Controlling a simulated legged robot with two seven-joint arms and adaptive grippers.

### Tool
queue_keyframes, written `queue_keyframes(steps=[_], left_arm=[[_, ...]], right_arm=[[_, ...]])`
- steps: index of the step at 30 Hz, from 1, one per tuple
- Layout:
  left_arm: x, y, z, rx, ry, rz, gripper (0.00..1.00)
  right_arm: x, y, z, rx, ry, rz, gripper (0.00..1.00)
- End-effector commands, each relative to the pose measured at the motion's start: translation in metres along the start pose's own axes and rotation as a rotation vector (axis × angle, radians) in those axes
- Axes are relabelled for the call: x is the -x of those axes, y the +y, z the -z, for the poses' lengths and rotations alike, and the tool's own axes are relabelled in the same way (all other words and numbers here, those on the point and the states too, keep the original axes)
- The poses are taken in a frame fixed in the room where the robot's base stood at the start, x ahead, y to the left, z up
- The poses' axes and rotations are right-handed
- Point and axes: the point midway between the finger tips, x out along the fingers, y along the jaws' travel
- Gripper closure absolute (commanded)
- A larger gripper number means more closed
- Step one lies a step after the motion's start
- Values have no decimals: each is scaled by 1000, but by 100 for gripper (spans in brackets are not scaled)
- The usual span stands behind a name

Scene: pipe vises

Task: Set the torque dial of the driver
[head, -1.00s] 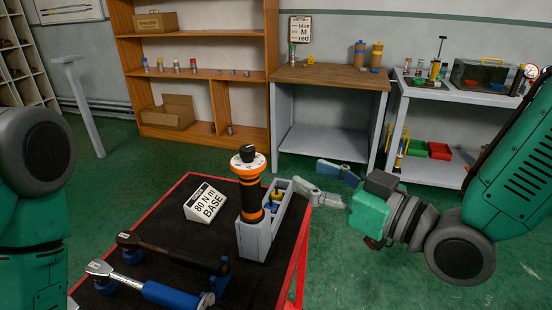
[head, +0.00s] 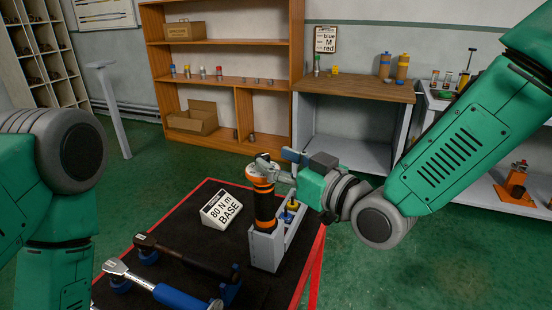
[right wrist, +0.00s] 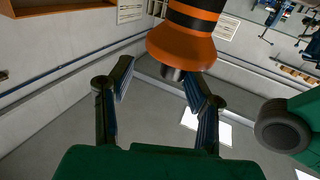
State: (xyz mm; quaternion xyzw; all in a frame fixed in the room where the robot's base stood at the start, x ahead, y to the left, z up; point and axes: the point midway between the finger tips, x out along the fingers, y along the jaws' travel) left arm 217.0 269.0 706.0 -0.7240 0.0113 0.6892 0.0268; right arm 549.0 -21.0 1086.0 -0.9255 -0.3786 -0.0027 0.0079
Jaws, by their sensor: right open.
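The orange and black driver (head: 264,206) stands upright in a grey holder (head: 264,250) on the black-topped cart. Its dial end (head: 262,165) is at the top, partly hidden by my right gripper (head: 284,167). A sign (head: 221,209) beside it reads "80 N m BASE". My right gripper is open and comes in from the right at the height of the driver's top. In the right wrist view, the driver's flared orange end (right wrist: 183,48), with a short dark stub, shows near and between the open fingers (right wrist: 157,73); contact cannot be told. My left gripper is out of view.
Wrenches with a black handle (head: 185,255) and a blue handle (head: 178,297) lie at the cart's front. Blue and yellow pieces stand in the holder's side bin. A wooden shelf (head: 218,80) and a workbench (head: 355,88) stand behind, with open green floor between.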

Motion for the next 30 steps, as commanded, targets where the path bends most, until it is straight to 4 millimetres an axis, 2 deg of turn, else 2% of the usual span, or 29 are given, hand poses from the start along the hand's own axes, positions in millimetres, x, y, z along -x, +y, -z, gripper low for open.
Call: queue_keyframes(steps=[4,10,11,12,14,15,24,30], left_arm=[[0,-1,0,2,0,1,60],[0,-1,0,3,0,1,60],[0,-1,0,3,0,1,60],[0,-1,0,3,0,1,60],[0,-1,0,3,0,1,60],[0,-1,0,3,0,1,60],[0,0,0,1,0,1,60],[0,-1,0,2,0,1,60]], right_arm=[[-11,-7,0,6,-6,4,55],[-7,-3,0,1,-2,2,55],[-6,-1,0,0,0,1,58],[-5,0,0,-1,1,1,72],[-3,3,0,-4,3,1,93],[-1,4,0,-5,4,1,100],[-4,0,-2,-2,-4,4,100],[-8,-2,-3,-1,-8,75,100]])
